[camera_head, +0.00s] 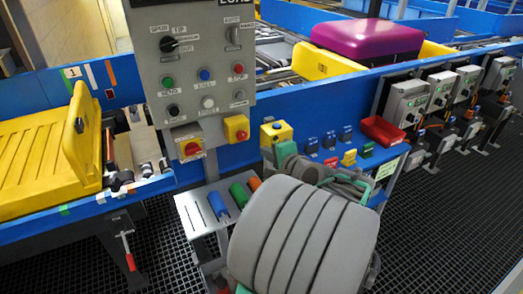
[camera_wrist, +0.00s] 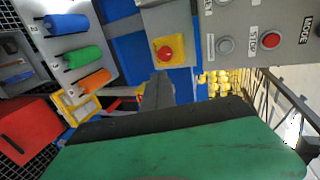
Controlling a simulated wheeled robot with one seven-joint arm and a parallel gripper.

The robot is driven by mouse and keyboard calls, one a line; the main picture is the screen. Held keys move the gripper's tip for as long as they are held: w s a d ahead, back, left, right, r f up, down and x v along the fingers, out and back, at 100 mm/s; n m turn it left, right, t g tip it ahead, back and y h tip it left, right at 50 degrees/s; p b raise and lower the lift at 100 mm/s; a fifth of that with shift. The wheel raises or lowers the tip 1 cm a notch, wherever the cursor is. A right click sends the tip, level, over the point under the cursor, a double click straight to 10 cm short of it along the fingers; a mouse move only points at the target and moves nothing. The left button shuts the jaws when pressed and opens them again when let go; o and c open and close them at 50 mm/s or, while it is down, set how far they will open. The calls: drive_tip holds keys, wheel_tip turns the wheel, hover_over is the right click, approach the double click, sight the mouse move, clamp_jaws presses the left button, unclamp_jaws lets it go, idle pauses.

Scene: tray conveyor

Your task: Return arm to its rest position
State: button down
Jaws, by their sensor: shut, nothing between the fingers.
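My gripper (camera_wrist: 160,80) shows in the wrist view as a narrow grey pair of fingers, shut, with nothing between them. They point at the blue panel just below a red emergency button on a yellow box (camera_wrist: 168,50). The green and black body below them fills the bottom of that view. In the head view my arm's large grey ribbed link stands at lower centre and hides part of the floor and bench. Grey-green arm parts show behind it, near the small tool shelf; the fingertips cannot be made out there.
A grey control panel (camera_head: 192,62) stands left of my arm. A tool rack (camera_head: 195,212) holds blue, green and orange handles close by. A red bin (camera_head: 382,131) sits on the shelf to the right. A yellow tray (camera_head: 40,160) and a purple case (camera_head: 368,38) are on the conveyor. Grated floor lies open at right.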

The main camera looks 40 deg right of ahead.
idle(0.3)
drive_tip(key=w+a+f+n+g+y, duration=0.25)
drive_tip(key=a+n, duration=0.35)
drive_tip(key=a, duration=0.4)
drive_tip(key=w+a+f+n+g+y, duration=0.1)
drive_tip(key=a+f+n+g+y, duration=0.15)
drive_tip(key=a+n, duration=0.45)
drive_tip(key=s+a+f+n+g, duration=0.1)
drive_tip(key=s+a+n+g, duration=0.1)
drive_tip(key=s+a+n, duration=0.2)
drive_tip(key=s+a+n+g+h, duration=0.1)
drive_tip(key=s+a+n+g, duration=0.2)
drive_tip(key=s+a, duration=0.3)
drive_tip(key=a+n, duration=0.1)
drive_tip(key=a, duration=0.4)
drive_tip(key=shift+s+f, duration=0.35)
drive_tip(key=c, duration=2.1)
unclamp_jaws()
drive_tip(key=shift+a, duration=0.1)
